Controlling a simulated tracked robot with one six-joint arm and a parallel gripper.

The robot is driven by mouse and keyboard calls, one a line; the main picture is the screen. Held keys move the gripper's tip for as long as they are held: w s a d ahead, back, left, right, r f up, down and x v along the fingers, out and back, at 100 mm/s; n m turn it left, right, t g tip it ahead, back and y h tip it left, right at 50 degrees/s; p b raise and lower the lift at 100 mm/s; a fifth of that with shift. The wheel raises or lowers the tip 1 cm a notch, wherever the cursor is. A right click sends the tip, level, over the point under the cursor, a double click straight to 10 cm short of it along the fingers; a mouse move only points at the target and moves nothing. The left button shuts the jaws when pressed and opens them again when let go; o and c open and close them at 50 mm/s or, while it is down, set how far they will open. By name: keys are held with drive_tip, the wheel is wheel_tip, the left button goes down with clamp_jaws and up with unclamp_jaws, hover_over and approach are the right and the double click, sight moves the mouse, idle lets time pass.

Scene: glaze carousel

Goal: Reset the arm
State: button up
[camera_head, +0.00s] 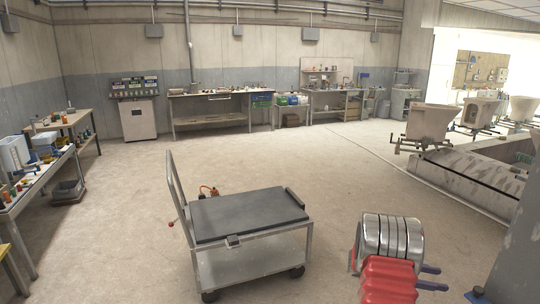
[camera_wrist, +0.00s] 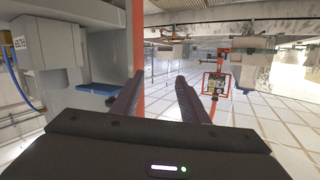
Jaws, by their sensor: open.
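My gripper (camera_wrist: 159,82) shows in the wrist view as two dark fingers standing apart, with nothing between them. It is open and empty. In the head view my red and chrome arm rises at the lower right, with two dark prongs showing at its right side. The arm stands to the right of a grey trolley and is not seen touching it.
A trolley (camera_head: 247,213) with a dark top stands in the middle foreground. Benches line the left and back walls. Several pale basins (camera_head: 430,122) stand along a low track at right. A grey column is close at far right. The wrist view shows a grey machine (camera_wrist: 95,60) at left.

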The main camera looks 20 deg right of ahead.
drive_tip(key=w+a+f+n+t+y, duration=0.1)
drive_tip(key=w+a+n+t, duration=0.25)
drive_tip(key=w+t, duration=0.35)
drive_tip(key=w+a+f+n+t+y, duration=0.1)
drive_tip(key=w+a+n+t+y, duration=0.25)
drive_tip(key=w, duration=0.65)
drive_tip(key=w+a+r+n+t+y, duration=0.2)
drive_tip(key=w+a+r+n+t, duration=0.1)
drive_tip(key=a, duration=0.7)
drive_tip(key=w+a+r+n+t+y, duration=0.2)
drive_tip(key=a+n+y, duration=0.1)
drive_tip(key=a, duration=0.7)
drive_tip(key=s+a+r+n+g+y, duration=0.1)
drive_tip(key=s+a+r+n, duration=0.15)
drive_tip(key=a, duration=0.45)
drive_tip(key=s+a+r+n+y, duration=0.1)
drive_tip(key=s+a+y, duration=0.1)
drive_tip(key=s+a, duration=0.3)
drive_tip(key=s+a+r+n+g+y, duration=0.1)
drive_tip(key=s+a+r+n, duration=0.1)
drive_tip(key=a, duration=0.6)
drive_tip(key=s+a+r+n, duration=0.3)
drive_tip(key=s+a+r, duration=0.2)
drive_tip(key=s, duration=0.4)
drive_tip(key=s+a+r+n, duration=0.4)
drive_tip(key=s+a, duration=0.4)
drive_tip(key=s, duration=0.2)
drive_tip(key=shift+a+r, duration=0.15)
drive_tip(key=shift+r, duration=0.45)
